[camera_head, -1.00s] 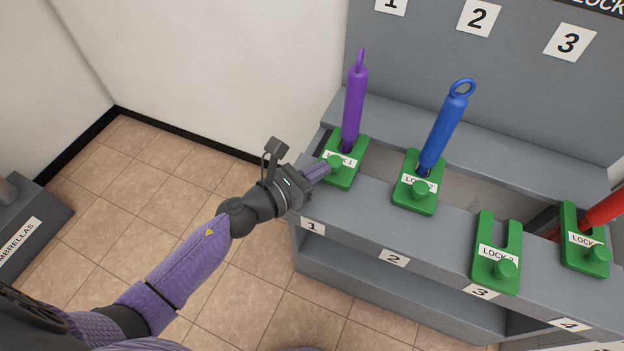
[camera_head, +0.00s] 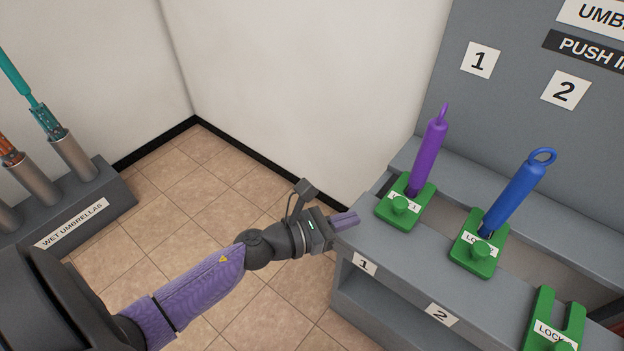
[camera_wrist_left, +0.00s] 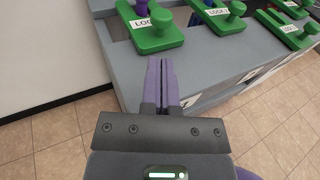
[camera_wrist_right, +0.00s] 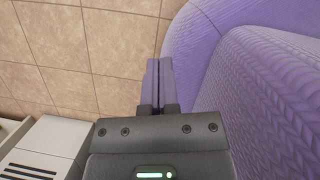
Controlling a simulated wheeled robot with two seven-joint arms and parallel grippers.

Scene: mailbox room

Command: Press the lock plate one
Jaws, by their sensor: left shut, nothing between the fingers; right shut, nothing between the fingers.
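The lock plate one (camera_head: 404,207) is a green plate with a round green knob and a label partly covered by the knob. It sits at the left end of the grey rack, with a purple umbrella (camera_head: 429,152) standing in its slot. It also shows at the top of the left wrist view (camera_wrist_left: 155,38). My left gripper (camera_head: 356,217) is shut and empty. In the head view its fingertips are left of the plate, apart from the knob. My right gripper (camera_wrist_right: 159,62) is shut and empty over the tiled floor, and shows only in its own wrist view.
A second green plate (camera_head: 478,259) holds a blue umbrella (camera_head: 518,193). A third green plate (camera_head: 541,335) has an open slot. A wet umbrellas stand (camera_head: 110,205) is at the left. Tiled floor lies open between stand and rack.

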